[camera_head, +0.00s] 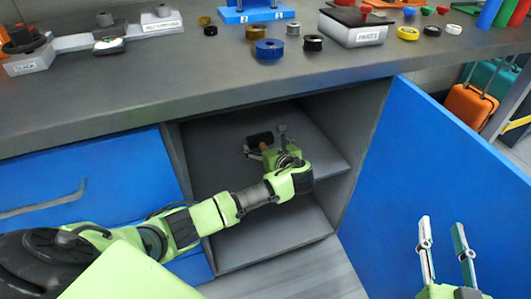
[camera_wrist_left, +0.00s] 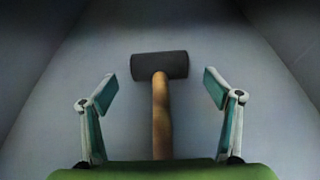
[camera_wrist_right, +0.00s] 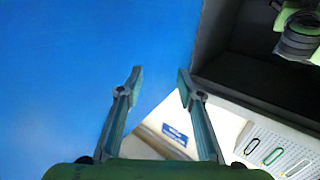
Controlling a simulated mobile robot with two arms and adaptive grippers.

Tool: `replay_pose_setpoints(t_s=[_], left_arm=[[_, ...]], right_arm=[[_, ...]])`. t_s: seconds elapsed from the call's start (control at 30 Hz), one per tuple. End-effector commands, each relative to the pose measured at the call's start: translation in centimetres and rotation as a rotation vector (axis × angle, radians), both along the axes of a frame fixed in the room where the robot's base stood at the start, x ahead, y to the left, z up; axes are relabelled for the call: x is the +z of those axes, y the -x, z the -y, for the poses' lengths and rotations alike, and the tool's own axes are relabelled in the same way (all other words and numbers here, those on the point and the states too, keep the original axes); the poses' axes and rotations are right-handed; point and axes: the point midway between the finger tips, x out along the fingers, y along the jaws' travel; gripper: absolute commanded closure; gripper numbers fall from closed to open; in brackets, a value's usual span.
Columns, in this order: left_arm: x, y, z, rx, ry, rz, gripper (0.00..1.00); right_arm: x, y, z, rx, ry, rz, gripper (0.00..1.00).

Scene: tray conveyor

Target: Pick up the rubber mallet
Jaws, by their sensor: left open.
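The rubber mallet lies on the upper shelf inside the open cabinet. Its black head (camera_head: 260,138) shows in the head view, with its brown handle mostly hidden by my left gripper (camera_head: 266,148). In the left wrist view the mallet (camera_wrist_left: 160,110) lies with its dark head away from me and its wooden handle toward me. My left gripper (camera_wrist_left: 160,87) is open, with one finger on each side of the mallet, apart from it. My right gripper (camera_head: 441,228) is open and empty in front of the blue cabinet door; it also shows in the right wrist view (camera_wrist_right: 158,78).
The cabinet shelf (camera_head: 325,160) and side walls surround my left arm, under the grey countertop (camera_head: 200,85). The blue door (camera_head: 420,180) stands open on the right. Closed blue drawers (camera_head: 90,180) are on the left. Several small parts and a parts box (camera_head: 355,30) stand on the counter.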

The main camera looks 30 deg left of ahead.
Motion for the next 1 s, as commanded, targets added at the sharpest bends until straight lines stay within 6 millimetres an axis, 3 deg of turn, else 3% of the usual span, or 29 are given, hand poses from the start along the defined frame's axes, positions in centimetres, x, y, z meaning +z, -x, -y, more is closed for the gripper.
replay_pose_setpoints(t_s=[0.27,0.53,0.7,0.97,1.0], left_arm=[[-0.8,-1.0,-1.5,0.002,-0.002,0.001,0.18],[-1.5,-2.1,-2.7,0.001,-0.001,0.000,0.18],[-1.6,-2.5,-3.2,0.001,-0.001,-0.001,0.18],[-1.6,-2.5,-3.2,0.000,-0.001,-0.001,0.18],[-1.6,-2.5,-3.2,0.000,-0.001,-0.001,0.26]], right_arm=[[5.4,0.4,-0.6,0.016,-0.069,0.261,0.66],[10.3,2.3,-0.8,0.030,-0.135,0.496,0.66],[11.7,3.1,-0.7,0.033,-0.155,0.568,0.66],[12.0,3.3,-0.7,0.033,-0.158,0.580,0.66],[12.0,3.3,-0.7,0.033,-0.158,0.580,0.66]])
